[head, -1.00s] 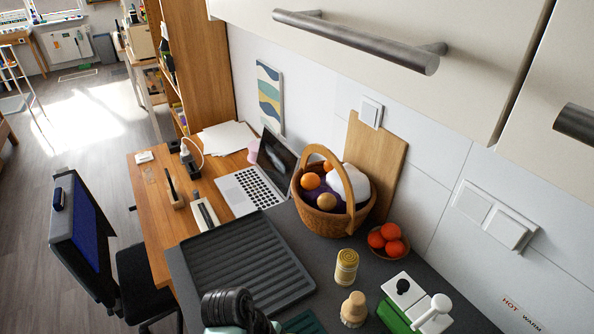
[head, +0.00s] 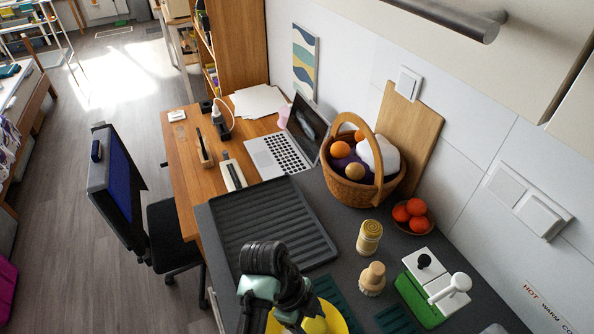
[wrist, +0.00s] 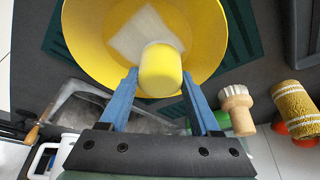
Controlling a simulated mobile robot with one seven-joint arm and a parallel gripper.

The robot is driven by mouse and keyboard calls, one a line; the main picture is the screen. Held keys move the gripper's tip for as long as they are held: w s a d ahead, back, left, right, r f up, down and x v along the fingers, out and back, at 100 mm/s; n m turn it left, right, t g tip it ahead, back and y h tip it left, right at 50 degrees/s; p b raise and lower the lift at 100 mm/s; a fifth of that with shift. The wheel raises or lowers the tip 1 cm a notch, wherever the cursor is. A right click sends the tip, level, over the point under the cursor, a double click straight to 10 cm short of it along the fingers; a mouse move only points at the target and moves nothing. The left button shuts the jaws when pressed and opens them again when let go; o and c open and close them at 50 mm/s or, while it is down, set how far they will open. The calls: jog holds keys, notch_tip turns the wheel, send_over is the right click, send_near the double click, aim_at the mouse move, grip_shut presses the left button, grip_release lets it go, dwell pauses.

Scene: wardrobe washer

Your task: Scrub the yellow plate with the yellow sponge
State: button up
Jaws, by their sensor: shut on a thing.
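The yellow plate (wrist: 85,45) is wide and deep-rimmed and fills the top of the wrist view. A pale whitish patch (wrist: 145,35) shows on its inner surface. The yellow sponge (wrist: 160,70) is between the blue fingers of my gripper (wrist: 160,76), which is shut on it. The sponge is over the plate's near side; I cannot tell whether it touches the plate. In the head view, part of the yellow plate (head: 330,321) shows at the bottom edge, beside my arm. My arm hides the sponge there.
A dark ribbed tray (head: 270,225) lies left on the counter. A yellow-brown cylinder (head: 369,238), a wooden-handled brush (head: 373,279) and a green-and-white holder (head: 425,305) stand to the right. A fruit basket (head: 360,190) is behind. Dark green ribbed mats (head: 395,320) lie near the plate.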

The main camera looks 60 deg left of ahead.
jog(key=shift+w+d, duration=0.1)
jog(key=shift+w, duration=0.1)
jog(key=s+p, duration=0.1)
jog(key=s, duration=0.2)
jog(key=s+p, duration=0.1)
jog(key=s, duration=0.1)
jog(key=shift+s+a, duration=0.2)
jog(key=shift+s, duration=0.2)
jog(key=shift+r+p, duration=0.75)
jog(key=shift+r+p, duration=1.45)
jog(key=shift+r, duration=0.05)
